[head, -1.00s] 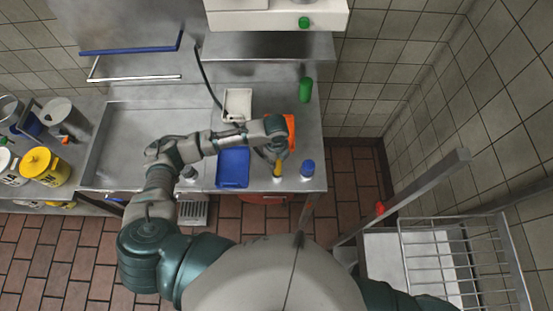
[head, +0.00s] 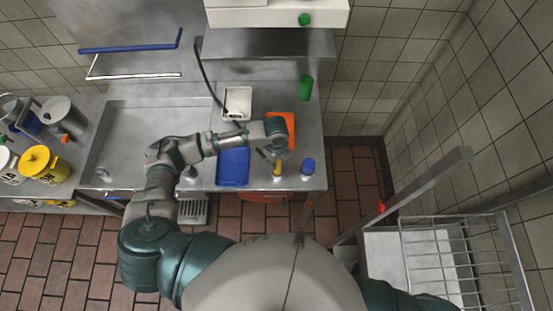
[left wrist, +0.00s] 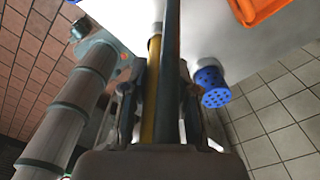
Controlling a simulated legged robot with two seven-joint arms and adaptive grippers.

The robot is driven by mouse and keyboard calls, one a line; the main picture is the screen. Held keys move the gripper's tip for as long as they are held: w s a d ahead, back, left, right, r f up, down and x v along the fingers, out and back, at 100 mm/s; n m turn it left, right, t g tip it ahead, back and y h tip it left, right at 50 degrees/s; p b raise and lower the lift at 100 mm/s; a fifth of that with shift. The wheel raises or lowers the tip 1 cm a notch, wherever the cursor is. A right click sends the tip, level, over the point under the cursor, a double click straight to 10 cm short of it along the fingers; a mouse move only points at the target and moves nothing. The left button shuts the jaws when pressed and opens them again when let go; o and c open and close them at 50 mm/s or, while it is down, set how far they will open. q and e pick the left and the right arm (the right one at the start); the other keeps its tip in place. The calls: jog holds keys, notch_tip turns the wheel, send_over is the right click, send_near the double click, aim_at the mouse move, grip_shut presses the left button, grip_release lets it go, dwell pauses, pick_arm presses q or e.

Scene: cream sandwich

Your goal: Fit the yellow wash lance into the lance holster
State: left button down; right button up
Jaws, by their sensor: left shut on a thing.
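My left gripper (head: 273,160) is over the front right of the steel counter, its wrist partly covering the orange item behind it. It is shut on the yellow wash lance (left wrist: 153,90), which runs between its fingers in the left wrist view. A dark rod or hose lies right alongside it there. In the head view a short yellow piece of the lance (head: 278,169) shows at the counter's front edge. A pale collar meets the lance's far end in the wrist view; I cannot tell whether it is the holster. My right gripper is out of view.
A blue perforated cap (left wrist: 212,88) stands right of the lance, also visible in the head view (head: 307,166). A blue tray (head: 232,168) lies left of the gripper. An orange item (head: 286,121) and a green cylinder (head: 305,88) are behind it. A sink basin (head: 140,140) is left.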

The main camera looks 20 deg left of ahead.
pick_arm(q)
jog(key=shift+f+b, duration=0.4)
jog(key=shift+f, duration=0.85)
jog(key=c, duration=0.8)
grip_release()
notch_tip(320, 180, up, 12)
jog(key=shift+f, duration=0.1)
